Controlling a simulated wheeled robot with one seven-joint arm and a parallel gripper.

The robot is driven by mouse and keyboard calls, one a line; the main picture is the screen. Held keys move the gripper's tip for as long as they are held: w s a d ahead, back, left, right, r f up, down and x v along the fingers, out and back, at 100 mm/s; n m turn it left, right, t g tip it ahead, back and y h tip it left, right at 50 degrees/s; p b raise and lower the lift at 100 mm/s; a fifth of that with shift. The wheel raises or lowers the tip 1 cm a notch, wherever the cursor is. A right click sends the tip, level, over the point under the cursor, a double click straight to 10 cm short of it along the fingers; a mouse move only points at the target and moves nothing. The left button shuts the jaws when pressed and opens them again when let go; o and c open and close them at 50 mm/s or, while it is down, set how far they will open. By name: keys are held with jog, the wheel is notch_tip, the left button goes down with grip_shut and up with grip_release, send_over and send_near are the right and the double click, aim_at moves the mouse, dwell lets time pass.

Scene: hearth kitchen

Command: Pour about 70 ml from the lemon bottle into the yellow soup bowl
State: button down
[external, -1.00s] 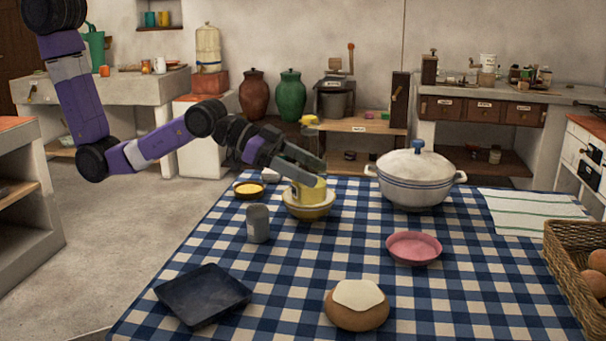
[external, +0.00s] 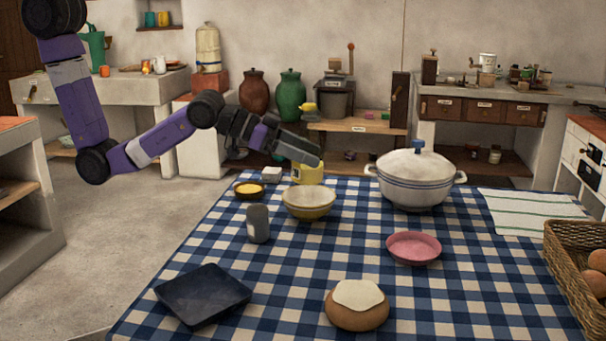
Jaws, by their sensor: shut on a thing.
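The yellow soup bowl (external: 309,211) stands upright on the checked tablecloth, toward the table's far left. Its inside looks pale, and I cannot tell how much liquid is in it. The yellow lemon bottle (external: 309,175) is just behind the bowl in the picture, partly hidden by my gripper's fingers. My gripper (external: 312,159) is shut on the bottle. The bottle looks roughly upright, and its top is hidden. I cannot tell whether its base touches the table.
A grey cup (external: 258,224) stands left of the bowl, with a small yellow-filled dish (external: 249,189) behind it. A white lidded pot (external: 414,181) is to the right. A pink bowl (external: 413,248), dark tray (external: 203,294) and bread (external: 356,312) are nearer.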

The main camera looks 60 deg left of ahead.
jog(key=w+a+f+n+t+y, duration=0.1)
jog(key=w+a+f+n+y, duration=0.1)
jog(key=a, duration=0.5)
jog(key=w+a+f+n+t+y+b, duration=0.1)
jog(key=w+a+f+n+y, duration=0.1)
jog(key=a, duration=0.5)
jog(key=w+a+f+n+t+y, duration=0.1)
jog(key=a+f, duration=0.3)
jog(key=a, duration=0.4)
jog(key=shift+w+f+n+y+b, duration=0.15)
jog(key=shift+w+n+y+b, duration=0.25)
jog(key=shift+n+y, duration=0.4)
jog(key=shift+f, duration=0.15)
